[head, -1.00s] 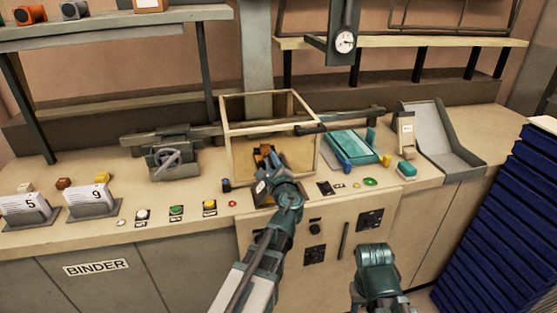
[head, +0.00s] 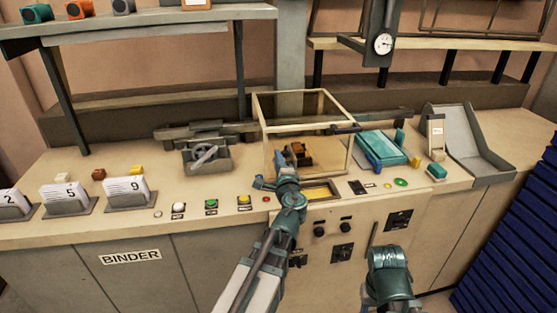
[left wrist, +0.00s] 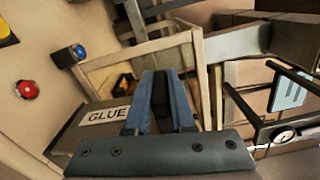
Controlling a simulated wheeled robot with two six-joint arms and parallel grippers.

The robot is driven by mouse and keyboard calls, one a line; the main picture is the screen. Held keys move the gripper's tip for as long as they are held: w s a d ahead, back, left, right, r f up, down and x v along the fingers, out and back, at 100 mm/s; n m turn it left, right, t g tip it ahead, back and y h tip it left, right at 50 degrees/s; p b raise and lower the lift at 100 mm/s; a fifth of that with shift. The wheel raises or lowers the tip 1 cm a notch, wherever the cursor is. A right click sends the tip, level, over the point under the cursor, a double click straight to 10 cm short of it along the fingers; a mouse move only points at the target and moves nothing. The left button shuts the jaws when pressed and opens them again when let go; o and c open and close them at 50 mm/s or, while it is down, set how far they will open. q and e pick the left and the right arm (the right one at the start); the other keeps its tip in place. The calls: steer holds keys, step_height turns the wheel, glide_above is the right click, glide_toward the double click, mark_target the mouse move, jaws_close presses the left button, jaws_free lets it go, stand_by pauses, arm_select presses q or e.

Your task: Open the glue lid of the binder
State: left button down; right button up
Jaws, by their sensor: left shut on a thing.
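The glue lid shows in the left wrist view as a dark grey plate with a white "GLUE" label (left wrist: 85,125), beside my fingers. My left gripper (head: 287,158) is over the binder counter at the front of the framed clear box; it also shows in the left wrist view (left wrist: 160,85). Its fingers are closed with a dark part between them, seemingly the lid's edge or handle. In the head view a yellow glue opening (head: 320,191) lies uncovered just right of my left wrist. The lid is mostly hidden there behind my gripper. My right gripper cannot be seen; only part of that arm shows.
The wooden-framed box (head: 350,150) stands close behind my left gripper. A teal block (head: 382,148) and grey tray (head: 467,142) stand to the right. Numbered paper stacks (head: 128,192) stand left.

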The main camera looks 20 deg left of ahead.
arm_select(q)
steer(key=shift+s+f, duration=0.1)
stand_by(0.3)
steer(key=c, duration=0.8)
jaws_free()
